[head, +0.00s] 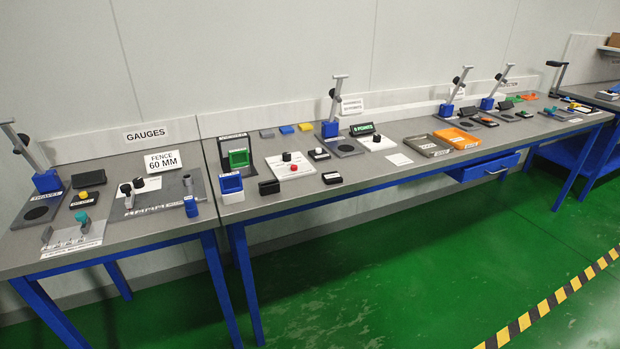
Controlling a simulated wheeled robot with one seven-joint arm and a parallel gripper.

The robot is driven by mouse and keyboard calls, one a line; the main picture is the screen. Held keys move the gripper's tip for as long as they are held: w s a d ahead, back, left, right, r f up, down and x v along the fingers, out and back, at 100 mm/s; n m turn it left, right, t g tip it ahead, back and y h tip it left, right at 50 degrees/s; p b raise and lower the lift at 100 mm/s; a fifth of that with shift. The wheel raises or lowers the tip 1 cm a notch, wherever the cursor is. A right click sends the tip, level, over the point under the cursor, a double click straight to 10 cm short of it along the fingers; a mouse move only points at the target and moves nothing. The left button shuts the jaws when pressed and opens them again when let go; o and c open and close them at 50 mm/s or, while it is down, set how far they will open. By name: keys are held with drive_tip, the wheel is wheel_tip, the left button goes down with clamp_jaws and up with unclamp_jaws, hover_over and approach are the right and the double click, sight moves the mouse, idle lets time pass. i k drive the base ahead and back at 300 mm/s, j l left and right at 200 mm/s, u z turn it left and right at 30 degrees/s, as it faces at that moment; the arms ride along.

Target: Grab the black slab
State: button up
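Several dark pieces lie on the benches, and I cannot tell for certain which one is the black slab. A black block (269,187) lies on the middle bench near its front edge, right of a blue open holder (231,183). A flatter small black piece (332,178) lies to the right of that block. Another black piece (89,178) sits on the left bench, behind a yellow button. My gripper is not in view, so nothing shows of what it holds.
Lever presses (330,128) stand upright along the benches. A blue drawer (484,168) hangs under the front edge. The green floor (400,260) in front is clear.

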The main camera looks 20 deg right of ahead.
sight(331, 177)
drive_tip(key=i+j+z, duration=0.1)
drive_tip(key=i+z, duration=0.15)
drive_tip(key=i, duration=0.25)
drive_tip(key=i+j+z, duration=0.2)
drive_tip(key=i, duration=0.3)
